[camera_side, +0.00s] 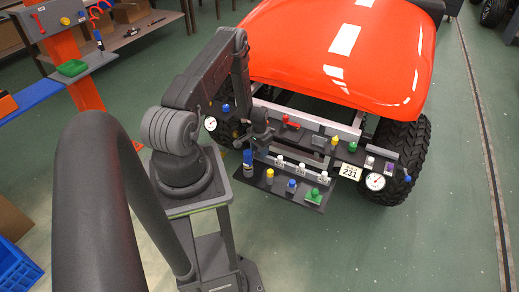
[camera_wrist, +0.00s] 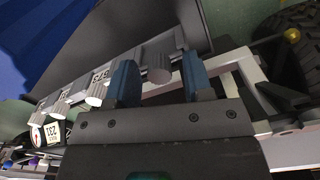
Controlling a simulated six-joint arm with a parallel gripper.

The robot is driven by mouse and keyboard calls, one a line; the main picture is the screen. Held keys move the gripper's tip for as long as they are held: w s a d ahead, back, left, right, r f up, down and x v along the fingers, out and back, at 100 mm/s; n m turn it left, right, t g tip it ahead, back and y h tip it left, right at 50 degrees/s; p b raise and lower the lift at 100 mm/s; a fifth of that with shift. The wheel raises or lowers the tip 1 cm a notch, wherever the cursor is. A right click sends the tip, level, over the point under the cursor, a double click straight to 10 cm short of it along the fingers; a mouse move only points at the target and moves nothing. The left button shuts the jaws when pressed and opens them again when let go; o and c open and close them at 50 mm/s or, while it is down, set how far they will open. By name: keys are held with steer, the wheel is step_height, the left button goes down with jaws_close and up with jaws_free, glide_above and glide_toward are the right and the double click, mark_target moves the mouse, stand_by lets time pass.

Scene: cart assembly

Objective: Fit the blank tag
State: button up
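My gripper (camera_wrist: 160,80) is open in the wrist view, its two blue fingertips wide apart. A grey round knob (camera_wrist: 159,68) shows between the fingertips, with a gap on each side. In the side view my gripper (camera_side: 260,138) is over the left end of the dark shelves at the cart's front. I cannot pick out the blank tag with certainty; a plain grey plate (camera_side: 318,141) stands on the upper shelf in the side view.
The lower shelf (camera_side: 264,184) carries several coloured and white-topped knobs. A plate reading 231 (camera_side: 350,172) and a round gauge (camera_side: 375,181) sit at the right. The red hood (camera_side: 335,60) rises behind; open floor lies in front.

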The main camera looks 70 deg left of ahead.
steer(key=shift+o, duration=0.4)
steer(key=shift+r, duration=0.15)
steer(key=shift+r, duration=0.3)
step_height(320, 180, up, 13)
steer(key=w+d+r+m+t+y, duration=0.1)
steer(key=w+d+r, duration=0.2)
steer(key=d+r, duration=0.7)
steer(key=w+d+r+m+t, duration=0.1)
steer(key=w+d+r, duration=0.4)
steer(key=r, duration=0.8)
steer(key=s+d+r+m+t, duration=0.1)
steer(key=s+d+r, duration=0.5)
steer(key=s+d, duration=0.2)
steer(key=s+d+r+m+t+h, duration=0.1)
steer(key=s+d+r+m+t, duration=0.1)
steer(key=s+d+r, duration=0.5)
steer(key=s+d, duration=0.1)
steer(key=d, duration=0.4)
steer(key=shift+d+r+t, duration=0.15)
steer(key=shift+t, duration=0.15)
